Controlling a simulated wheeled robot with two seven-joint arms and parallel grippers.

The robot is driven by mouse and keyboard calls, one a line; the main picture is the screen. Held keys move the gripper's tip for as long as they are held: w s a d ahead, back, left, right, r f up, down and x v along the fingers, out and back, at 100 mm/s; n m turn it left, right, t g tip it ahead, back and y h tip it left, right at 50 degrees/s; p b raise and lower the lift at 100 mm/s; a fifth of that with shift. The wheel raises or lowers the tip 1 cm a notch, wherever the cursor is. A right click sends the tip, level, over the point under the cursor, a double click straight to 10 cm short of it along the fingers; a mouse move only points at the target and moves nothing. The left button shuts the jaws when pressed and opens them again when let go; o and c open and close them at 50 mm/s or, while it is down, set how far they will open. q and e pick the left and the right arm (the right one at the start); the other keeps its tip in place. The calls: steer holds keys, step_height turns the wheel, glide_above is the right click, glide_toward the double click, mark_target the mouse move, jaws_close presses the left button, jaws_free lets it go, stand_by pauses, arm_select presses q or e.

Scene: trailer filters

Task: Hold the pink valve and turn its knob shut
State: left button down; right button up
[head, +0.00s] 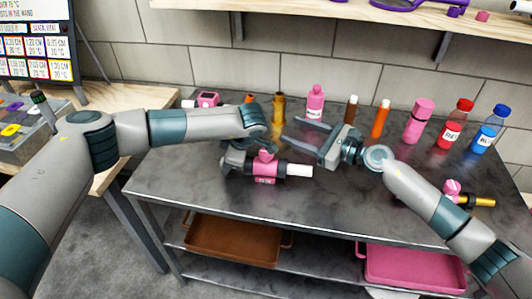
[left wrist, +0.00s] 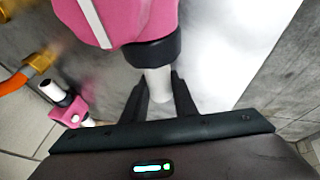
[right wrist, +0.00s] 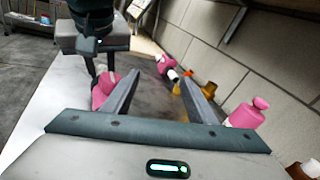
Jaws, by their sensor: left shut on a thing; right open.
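The pink valve (head: 265,173) lies roughly level, with black collars and a white pipe end to the right. Its pink knob (head: 265,155) stands on top. My left gripper (head: 235,160) is shut on the valve's left end; the left wrist view shows its fingers on a white pipe stub (left wrist: 158,84) beside a black collar. Whether the valve touches the table I cannot tell. My right gripper (head: 292,131) is open and empty, right of and behind the knob, fingers pointing left. The right wrist view shows the pink valve (right wrist: 103,92) beside its left finger.
Another pink valve (head: 453,190) lies at right. The dark table's front (head: 300,215) is clear.

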mark_target(272, 157)
steer(key=s+f+m+t, duration=0.2)
steer(key=s+f, duration=0.3)
steer(key=s, duration=0.6)
steer(key=shift+s+m, duration=0.3)
steer(key=shift+m, duration=0.6)
steer(key=shift+w, duration=0.1)
steer(key=x, duration=1.1)
steer(key=shift+w+a+f, duration=0.15)
steer(key=shift+w+a, duration=0.1)
steer(key=shift+w, duration=0.1)
steer(key=c, duration=1.1)
